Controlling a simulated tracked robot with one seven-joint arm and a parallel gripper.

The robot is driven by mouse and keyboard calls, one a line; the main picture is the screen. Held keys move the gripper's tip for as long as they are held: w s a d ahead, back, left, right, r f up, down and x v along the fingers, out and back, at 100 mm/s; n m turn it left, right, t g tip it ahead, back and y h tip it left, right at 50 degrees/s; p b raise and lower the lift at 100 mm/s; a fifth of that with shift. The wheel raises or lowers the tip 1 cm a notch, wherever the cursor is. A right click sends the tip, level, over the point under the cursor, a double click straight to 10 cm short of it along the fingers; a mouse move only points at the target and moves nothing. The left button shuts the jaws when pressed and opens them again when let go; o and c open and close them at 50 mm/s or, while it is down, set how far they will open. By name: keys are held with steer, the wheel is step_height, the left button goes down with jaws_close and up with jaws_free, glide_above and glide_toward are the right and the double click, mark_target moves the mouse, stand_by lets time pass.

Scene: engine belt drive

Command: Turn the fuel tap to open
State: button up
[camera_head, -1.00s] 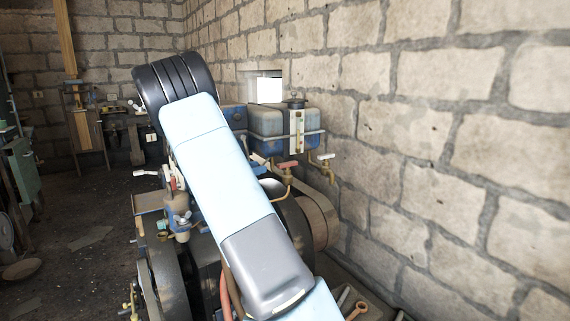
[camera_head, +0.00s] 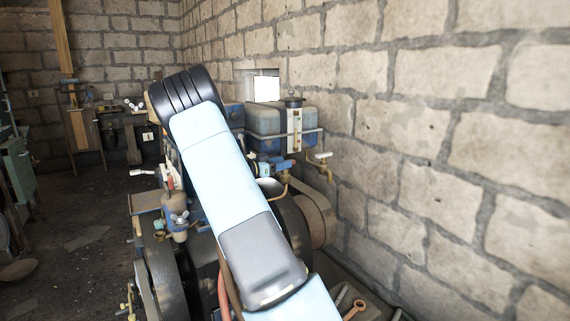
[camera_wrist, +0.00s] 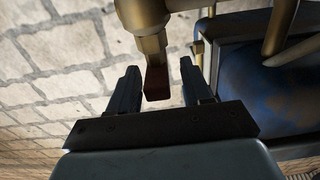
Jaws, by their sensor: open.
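The fuel tap is a brass fitting below the blue fuel tank (camera_head: 265,122), with a red lever (camera_head: 292,163) in the head view. In the wrist view its brass body (camera_wrist: 146,18) is at the top, and the lever end (camera_wrist: 158,82) points down toward my gripper. My gripper (camera_wrist: 160,72) is open, with one finger on each side of the lever end. Gaps show beside the lever, so it is not clamped. In the head view my gripper (camera_head: 272,167) shows small and blue beside the red lever, partly hidden by my arm.
A second brass tap with a pale handle (camera_head: 322,156) is just right of the red one. The stone wall (camera_head: 430,130) stands close on the right. The engine (camera_head: 165,260) lies below and left. Open floor (camera_head: 80,270) is at far left.

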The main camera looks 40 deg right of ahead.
steer(key=shift+d, duration=0.95)
steer(key=shift+c, duration=0.5)
jaws_close()
